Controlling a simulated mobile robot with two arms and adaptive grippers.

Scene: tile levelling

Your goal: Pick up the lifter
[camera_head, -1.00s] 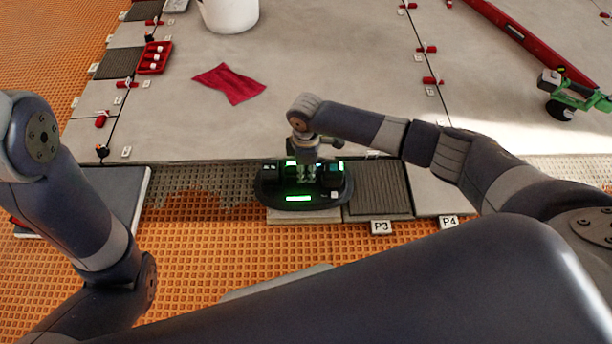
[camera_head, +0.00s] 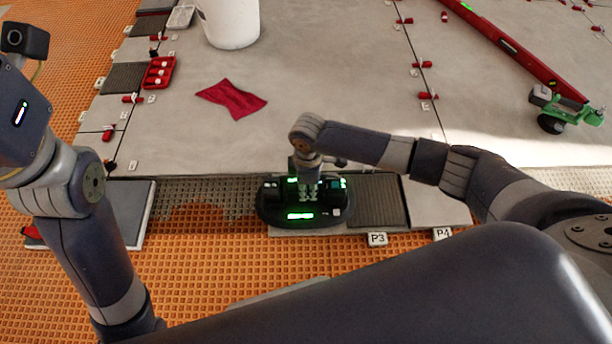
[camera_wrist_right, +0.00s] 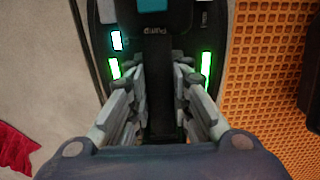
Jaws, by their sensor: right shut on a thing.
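The lifter (camera_head: 300,216) is a black oval device with green lit displays. It is at the front edge of the tiled floor, over a light tile (camera_head: 290,231). My right gripper (camera_head: 308,192) reaches down from above and is shut on the lifter's handle. In the right wrist view, the fingers (camera_wrist_right: 160,100) close around the dark handle bar, between green lights on the lifter (camera_wrist_right: 205,68). Whether the lifter touches the tile cannot be told. My left arm rises at the left; its gripper is out of view.
A dark ribbed tile (camera_head: 377,203) lies right of the lifter, near labels P3 (camera_head: 377,239) and P4 (camera_head: 442,234). A red cloth (camera_head: 232,98), white bucket (camera_head: 232,22), red tray (camera_head: 159,73) and green wheeled tool (camera_head: 566,108) are farther back. Orange matting (camera_head: 210,270) is in front.

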